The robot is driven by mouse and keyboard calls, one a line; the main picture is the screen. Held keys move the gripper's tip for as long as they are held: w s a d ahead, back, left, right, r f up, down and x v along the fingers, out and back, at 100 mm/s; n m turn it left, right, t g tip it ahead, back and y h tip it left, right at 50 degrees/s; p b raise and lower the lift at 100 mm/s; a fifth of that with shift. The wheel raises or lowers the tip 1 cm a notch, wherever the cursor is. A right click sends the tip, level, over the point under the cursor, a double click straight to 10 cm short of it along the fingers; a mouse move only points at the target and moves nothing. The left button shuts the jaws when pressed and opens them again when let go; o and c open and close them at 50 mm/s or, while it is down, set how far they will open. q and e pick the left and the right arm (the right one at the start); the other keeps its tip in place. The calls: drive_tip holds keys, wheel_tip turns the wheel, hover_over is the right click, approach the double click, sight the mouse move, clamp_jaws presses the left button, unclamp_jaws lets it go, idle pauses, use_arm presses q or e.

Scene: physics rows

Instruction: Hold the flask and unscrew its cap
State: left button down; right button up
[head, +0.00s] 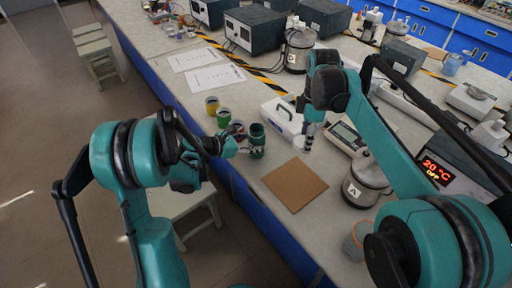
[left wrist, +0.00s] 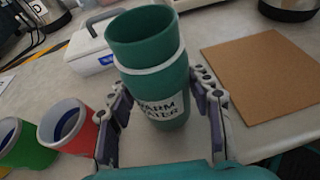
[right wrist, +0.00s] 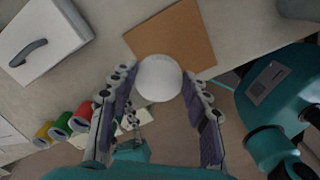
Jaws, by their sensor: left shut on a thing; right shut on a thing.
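The green flask (head: 257,140) with a dark open mouth is near the table's front edge. In the left wrist view the flask (left wrist: 150,55) has a white ring and a label reading "WARM WATER", partly hidden. My left gripper (head: 240,146) is shut on its body, one finger on each side; its tips also show in the left wrist view (left wrist: 163,125). My right gripper (head: 308,143) is up and to the right of the flask, apart from it. In the right wrist view a round white cap (right wrist: 159,78) sits between its fingers. Whether the flask touches the table is unclear.
A brown board (head: 295,184) lies right of the flask. A white box with a dark handle (head: 283,116) stands behind. Yellow (head: 211,105), green (head: 223,117) and red (left wrist: 68,125) cups stand left. A scale (head: 346,137) and a steel vessel (head: 364,185) stand right.

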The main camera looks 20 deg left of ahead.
use_arm(q)
drive_tip(key=shift+a+f, duration=0.1)
drive_tip(key=shift+f, duration=0.65)
drive_tip(key=shift+r, duration=0.15)
drive_tip(key=c, duration=0.7)
unclamp_jaws()
